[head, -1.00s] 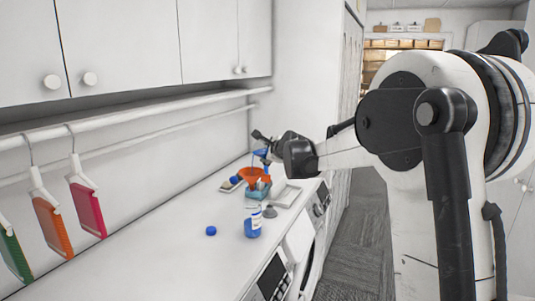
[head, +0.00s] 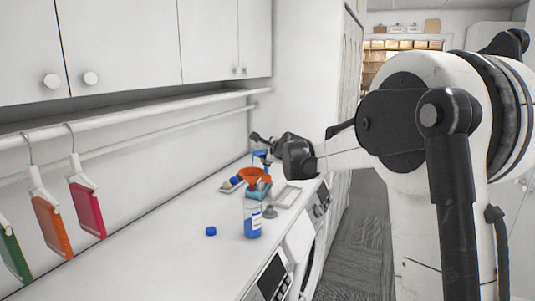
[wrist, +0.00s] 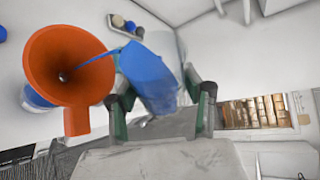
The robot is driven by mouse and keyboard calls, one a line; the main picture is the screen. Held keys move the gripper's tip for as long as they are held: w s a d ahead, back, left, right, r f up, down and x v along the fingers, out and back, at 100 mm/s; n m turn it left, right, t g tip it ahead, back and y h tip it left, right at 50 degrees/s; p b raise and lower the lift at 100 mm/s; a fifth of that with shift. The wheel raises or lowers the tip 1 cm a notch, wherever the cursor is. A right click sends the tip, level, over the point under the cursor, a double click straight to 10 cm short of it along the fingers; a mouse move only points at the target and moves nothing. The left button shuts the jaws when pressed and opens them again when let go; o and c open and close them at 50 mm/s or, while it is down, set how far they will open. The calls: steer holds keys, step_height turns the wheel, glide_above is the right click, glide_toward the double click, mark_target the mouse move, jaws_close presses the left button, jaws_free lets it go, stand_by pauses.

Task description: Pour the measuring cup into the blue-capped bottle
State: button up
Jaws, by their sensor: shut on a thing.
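My gripper (head: 276,145) is shut on the blue measuring cup (wrist: 152,78), seen between its fingers in the wrist view (wrist: 163,95). The cup is tilted, and a thin blue stream runs from its lip into the orange funnel (wrist: 72,50). The cup also shows small in the head view (head: 262,157), above the funnel (head: 253,175). A clear bottle with a white label and blue liquid (head: 252,221) stands upright on the counter below the funnel. Its mouth is hard to make out. A blue cap (head: 210,231) lies on the counter, left of the bottle.
A teal container (head: 264,189) stands close behind the bottle. A small tray (head: 230,185) with a blue item lies behind on the white counter (head: 185,255). The front left counter is clear.

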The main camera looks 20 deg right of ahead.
steer(key=shift+a+f+n+t+h+b, duration=0.15)
steer(key=shift+n+t+h+b, duration=0.3)
steer(key=shift+n+b, duration=0.5)
steer(key=shift+c, duration=0.2)
stand_by(2.4)
steer(key=shift+s+a+f+n+t+h+b, duration=0.15)
steer(key=shift+n+t+h+b, duration=0.1)
steer(key=shift+n+b, duration=0.3)
steer(key=shift+w+a+f+n+t+h+b, duration=0.1)
steer(key=shift+n+t+h+b, duration=0.15)
steer(key=shift+b, duration=0.35)
stand_by(3.3)
